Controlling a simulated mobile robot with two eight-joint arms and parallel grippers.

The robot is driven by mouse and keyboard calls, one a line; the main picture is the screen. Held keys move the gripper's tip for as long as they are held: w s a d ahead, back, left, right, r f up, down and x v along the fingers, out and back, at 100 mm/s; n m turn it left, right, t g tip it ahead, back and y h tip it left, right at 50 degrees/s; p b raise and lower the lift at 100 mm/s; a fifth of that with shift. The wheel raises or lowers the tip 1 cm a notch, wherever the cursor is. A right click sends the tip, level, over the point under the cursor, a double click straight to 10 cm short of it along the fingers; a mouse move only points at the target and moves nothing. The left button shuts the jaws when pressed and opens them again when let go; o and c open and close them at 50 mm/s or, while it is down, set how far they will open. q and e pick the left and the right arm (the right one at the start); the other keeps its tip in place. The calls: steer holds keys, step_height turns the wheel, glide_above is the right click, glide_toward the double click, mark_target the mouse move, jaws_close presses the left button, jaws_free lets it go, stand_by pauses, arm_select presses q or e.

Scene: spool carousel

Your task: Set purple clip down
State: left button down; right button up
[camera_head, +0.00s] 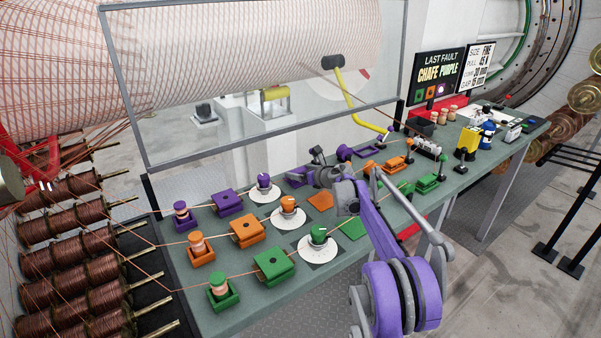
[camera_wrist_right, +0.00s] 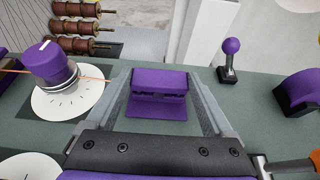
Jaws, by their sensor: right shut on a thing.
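The purple clip (camera_wrist_right: 160,80) is a small block held between the two fingers of my right gripper (camera_wrist_right: 162,98) in the right wrist view. A flat purple square (camera_wrist_right: 156,112) shows just below the clip in that view. I cannot tell whether the clip touches it or the bench. In the head view my right gripper (camera_head: 318,177) is low over the bench behind the dials, and the clip is not clearly visible there. My left gripper is not in view.
The green bench (camera_head: 225,320) carries purple, orange and green rows of spools, blocks and dials. A purple dial (camera_wrist_right: 55,68) stands left of the clip, and a purple-knobbed lever (camera_wrist_right: 231,48) stands right. Orange (camera_head: 320,201) and green (camera_head: 352,228) squares lie nearby. A clear framed screen (camera_head: 270,135) stands behind.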

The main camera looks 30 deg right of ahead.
steer(key=shift+f, duration=0.2)
steer(key=o, duration=1.2)
steer(key=shift+r, duration=0.1)
steer(key=shift+c, duration=0.2)
steer(key=shift+r, duration=0.1)
steer(key=shift+s+r, duration=0.15)
steer(key=v, duration=1.1)
steer(key=shift+s, duration=0.35)
